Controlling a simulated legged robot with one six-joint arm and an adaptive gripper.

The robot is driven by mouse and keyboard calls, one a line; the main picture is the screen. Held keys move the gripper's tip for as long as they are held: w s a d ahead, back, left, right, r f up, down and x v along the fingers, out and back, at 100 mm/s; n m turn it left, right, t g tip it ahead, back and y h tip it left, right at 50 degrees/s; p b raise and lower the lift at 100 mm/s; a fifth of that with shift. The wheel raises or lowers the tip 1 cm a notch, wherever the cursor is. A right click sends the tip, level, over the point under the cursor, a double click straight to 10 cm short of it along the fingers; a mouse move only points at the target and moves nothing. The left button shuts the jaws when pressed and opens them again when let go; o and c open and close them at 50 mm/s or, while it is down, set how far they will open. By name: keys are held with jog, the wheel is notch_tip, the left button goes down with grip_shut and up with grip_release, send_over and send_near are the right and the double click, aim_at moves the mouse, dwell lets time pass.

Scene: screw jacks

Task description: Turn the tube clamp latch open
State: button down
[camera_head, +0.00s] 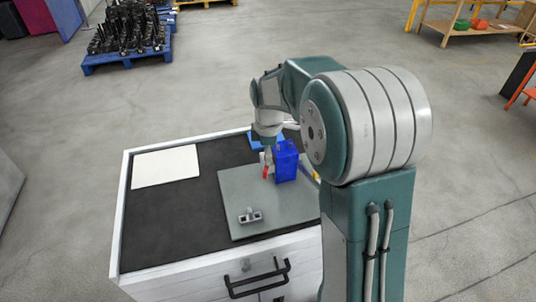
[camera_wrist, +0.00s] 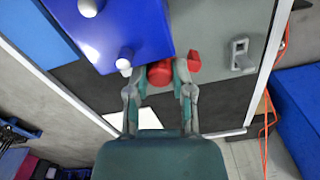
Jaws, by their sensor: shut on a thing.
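A blue block-shaped fixture (camera_head: 286,160) stands upright on the grey plate, at the right of the bench. A small red part (camera_head: 266,172), apparently the latch handle, shows at its left side. In the wrist view the blue body (camera_wrist: 110,30) fills the upper left, with pale round knobs on it. The red part (camera_wrist: 160,73) lies between the fingertips of my gripper (camera_wrist: 157,78), and a red end (camera_wrist: 194,62) sticks out past the right finger. My gripper (camera_head: 267,155) is shut on it, reaching down from above. The latch's pivot is mostly hidden.
The grey plate (camera_head: 235,190) lies on a dark-topped white cabinet, with a small metal bracket (camera_head: 250,216) near its front. A white sheet (camera_head: 165,167) lies at the left. A blue pallet of black parts (camera_head: 125,58) stands far behind. Dark bench surface is free at left.

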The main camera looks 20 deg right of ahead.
dwell(0.4)
jog(key=shift+c, duration=2.4)
grip_release()
jog(key=shift+w, duration=0.1)
jog(key=shift+r, duration=0.1)
notch_tip(320, 180, up, 12)
jog(key=shift+f, duration=0.2)
